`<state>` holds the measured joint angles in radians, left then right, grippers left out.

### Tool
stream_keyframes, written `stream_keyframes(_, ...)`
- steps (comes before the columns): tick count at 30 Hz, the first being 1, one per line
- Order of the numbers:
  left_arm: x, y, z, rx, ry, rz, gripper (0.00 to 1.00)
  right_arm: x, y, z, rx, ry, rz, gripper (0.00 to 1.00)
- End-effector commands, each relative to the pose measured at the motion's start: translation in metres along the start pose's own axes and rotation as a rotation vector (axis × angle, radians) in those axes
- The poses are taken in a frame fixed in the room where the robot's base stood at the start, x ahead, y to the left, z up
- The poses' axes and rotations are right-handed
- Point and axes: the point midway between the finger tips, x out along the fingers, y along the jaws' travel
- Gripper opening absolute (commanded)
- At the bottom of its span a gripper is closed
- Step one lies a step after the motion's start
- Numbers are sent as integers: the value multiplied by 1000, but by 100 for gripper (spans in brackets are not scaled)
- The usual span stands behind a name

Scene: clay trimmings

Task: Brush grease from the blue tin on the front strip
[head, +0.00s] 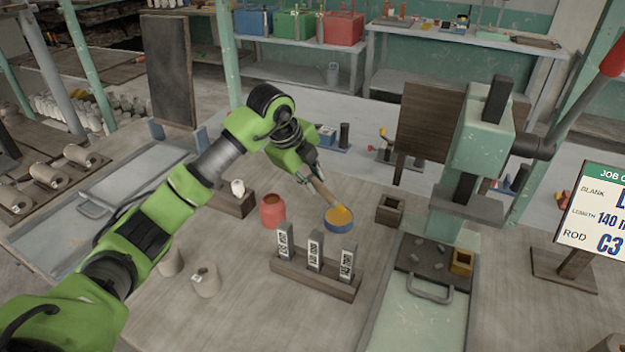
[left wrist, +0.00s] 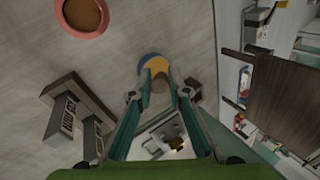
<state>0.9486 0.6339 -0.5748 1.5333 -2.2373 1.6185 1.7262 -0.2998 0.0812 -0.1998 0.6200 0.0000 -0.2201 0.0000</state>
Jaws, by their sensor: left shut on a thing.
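The blue tin (head: 339,226) stands on the bench and shows yellow grease inside. My left gripper (head: 310,174) is shut on a brush (head: 324,194) with a wooden handle. The brush slants down to the right and its head end is at the tin's opening. Whether the bristles touch the grease I cannot tell. In the left wrist view the tin (left wrist: 147,60) is partly hidden beyond the fingertips (left wrist: 158,80). A pale green plate (head: 415,318) lies at the front right, but I cannot tell whether it is the front strip. My right gripper is out of view.
A red jar (head: 272,213) stands left of the tin and a small dark open box (head: 389,210) stands right of it. A wooden block with three labelled uprights (head: 314,282) stands in front. A green press (head: 470,170) rises at the right.

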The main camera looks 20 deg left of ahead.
Motion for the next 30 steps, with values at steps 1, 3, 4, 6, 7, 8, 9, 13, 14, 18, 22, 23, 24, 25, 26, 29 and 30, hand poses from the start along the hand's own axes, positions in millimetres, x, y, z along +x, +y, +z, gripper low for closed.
stream_keyframes(1,-8,-4,0,0,-1,-1,0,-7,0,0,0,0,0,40)
stream_keyframes(3,-13,-6,0,0,-1,-1,0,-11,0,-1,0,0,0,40)
stream_keyframes(4,-15,-8,0,0,-1,-1,0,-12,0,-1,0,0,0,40)
stream_keyframes(6,-20,-10,0,0,-1,-2,0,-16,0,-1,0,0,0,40)
stream_keyframes(7,-22,-11,0,0,-1,-2,0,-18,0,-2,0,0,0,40)
stream_keyframes(8,-24,-12,0,0,-1,-2,0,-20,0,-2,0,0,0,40)
stream_keyframes(9,-27,-14,0,0,-1,-2,0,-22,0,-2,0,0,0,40)
stream_keyframes(13,-37,-18,0,0,0,-2,0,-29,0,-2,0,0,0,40)
stream_keyframes(14,-39,-20,0,0,0,-3,0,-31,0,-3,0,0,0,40)
stream_keyframes(18,-49,-24,0,0,0,-3,0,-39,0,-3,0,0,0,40)
stream_keyframes(22,-54,-27,0,0,0,-1,0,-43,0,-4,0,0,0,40)
stream_keyframes(23,-54,-27,0,0,0,-1,0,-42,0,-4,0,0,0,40)
stream_keyframes(24,-54,-26,0,0,0,-1,0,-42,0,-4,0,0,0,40)
stream_keyframes(25,-54,-26,0,0,0,-1,0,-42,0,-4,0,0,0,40)
stream_keyframes(26,-53,-26,0,0,0,-1,0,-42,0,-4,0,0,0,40)
stream_keyframes(29,-53,-26,0,0,0,-1,0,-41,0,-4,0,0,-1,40)
stream_keyframes(30,-53,-26,0,0,0,-1,0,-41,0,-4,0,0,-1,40)
